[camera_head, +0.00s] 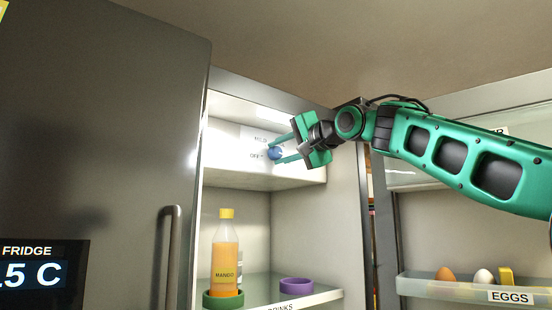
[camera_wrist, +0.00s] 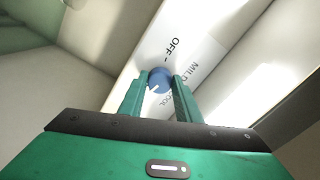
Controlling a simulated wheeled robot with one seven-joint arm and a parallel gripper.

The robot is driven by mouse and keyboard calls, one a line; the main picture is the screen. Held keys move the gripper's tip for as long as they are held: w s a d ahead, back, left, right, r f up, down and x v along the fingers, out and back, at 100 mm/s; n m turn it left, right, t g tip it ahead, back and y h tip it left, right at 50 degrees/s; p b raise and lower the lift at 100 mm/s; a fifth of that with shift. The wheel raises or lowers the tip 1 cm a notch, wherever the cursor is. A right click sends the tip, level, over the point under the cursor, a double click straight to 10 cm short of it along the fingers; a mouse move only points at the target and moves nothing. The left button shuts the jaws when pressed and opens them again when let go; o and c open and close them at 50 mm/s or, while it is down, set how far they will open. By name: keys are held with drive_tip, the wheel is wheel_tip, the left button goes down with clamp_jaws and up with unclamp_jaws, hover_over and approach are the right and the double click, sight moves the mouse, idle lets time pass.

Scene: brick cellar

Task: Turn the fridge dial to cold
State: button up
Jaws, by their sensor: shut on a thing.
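The blue fridge dial (camera_head: 274,153) is on a white panel (camera_wrist: 204,50) inside the open fridge, at the top. It also shows in the wrist view (camera_wrist: 160,78), with a short white mark on its lower-left part. OFF, MILD and COOL are printed around it; COOL is partly covered by a finger. No cold label can be read. My green gripper (camera_head: 279,150) reaches in from the right and is shut on the dial, one finger on each side. In the wrist view the fingertips (camera_wrist: 158,84) flank the dial.
A mango bottle (camera_head: 225,256) stands in a green ring (camera_head: 223,300) on the shelf below, with an empty purple ring (camera_head: 297,285) beside it. The grey door (camera_head: 100,130) with a display is at left. An egg rack (camera_head: 440,289) is at right.

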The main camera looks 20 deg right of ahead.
drive_tip(key=shift+d+f+m, duration=0.15)
drive_tip(key=shift+m, duration=0.25)
drive_tip(key=o, duration=1.1)
drive_tip(key=shift+d, duration=0.1)
drive_tip(key=shift+c, duration=0.2)
drive_tip(key=shift+s, duration=0.35)
drive_tip(key=v, duration=1)
